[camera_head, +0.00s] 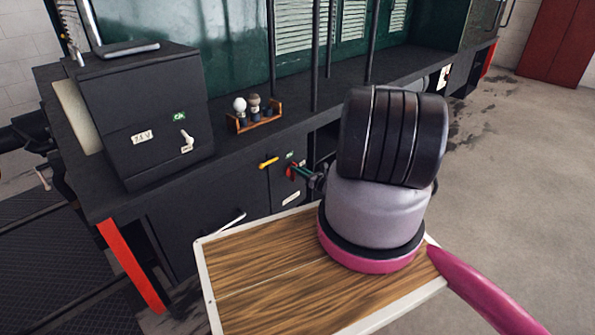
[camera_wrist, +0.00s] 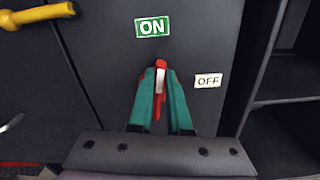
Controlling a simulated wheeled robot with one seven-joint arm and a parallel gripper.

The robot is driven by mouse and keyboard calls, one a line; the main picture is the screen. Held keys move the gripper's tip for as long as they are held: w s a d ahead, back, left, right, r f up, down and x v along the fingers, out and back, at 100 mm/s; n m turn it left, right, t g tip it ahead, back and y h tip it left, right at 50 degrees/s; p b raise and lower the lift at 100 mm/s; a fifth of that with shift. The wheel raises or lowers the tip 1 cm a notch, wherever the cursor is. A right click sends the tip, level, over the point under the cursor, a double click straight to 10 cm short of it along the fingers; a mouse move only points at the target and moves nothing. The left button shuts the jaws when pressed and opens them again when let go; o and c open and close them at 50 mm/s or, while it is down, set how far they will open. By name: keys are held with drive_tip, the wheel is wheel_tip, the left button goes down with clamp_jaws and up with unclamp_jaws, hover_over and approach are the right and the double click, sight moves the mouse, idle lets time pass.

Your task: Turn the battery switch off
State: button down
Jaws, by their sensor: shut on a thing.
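The switch has a red handle (camera_wrist: 159,88) with a pale stripe, on a dark panel (camera_wrist: 100,65) in the wrist view. The handle points up, towards the green ON label (camera_wrist: 152,27). The white OFF label (camera_wrist: 208,80) is to its right. My gripper (camera_wrist: 160,82) has its green fingers shut on the handle, one on each side. In the head view the red handle (camera_head: 290,172) shows at the tip of my gripper (camera_head: 300,173); my arm hides part of the area to its right. The switch's pivot is hidden by the fingers.
A yellow handle (camera_head: 269,163) is left of the switch. A black box (camera_head: 150,115) with another ON label and a pale lever (camera_head: 186,141) stands above left. A small rack (camera_head: 254,117) with bulbs sits on the ledge. An open shelf space (camera_wrist: 285,85) is at right.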

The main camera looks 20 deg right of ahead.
drive_tip(key=shift+w+d+f+m, duration=0.1)
drive_tip(key=shift+d+f+m, duration=0.3)
drive_tip(key=shift+m, duration=2.25)
drive_tip(key=shift+w+d+f+m, duration=0.1)
drive_tip(key=shift+d+f+m, duration=0.3)
drive_tip(key=shift+m, duration=2.2)
drive_tip(key=shift+w+d+f+m, duration=0.1)
drive_tip(key=shift+d+f+m, duration=0.3)
drive_tip(key=shift+m, duration=2.25)
drive_tip(key=shift+a+f, duration=0.15)
drive_tip(key=shift+a, duration=0.05)
drive_tip(key=c, duration=0.9)
unclamp_jaws()
drive_tip(key=shift+o, duration=0.2)
drive_tip(key=v, duration=1)
drive_tip(key=shift+s, duration=0.4)
drive_tip(key=shift+d, duration=0.2)
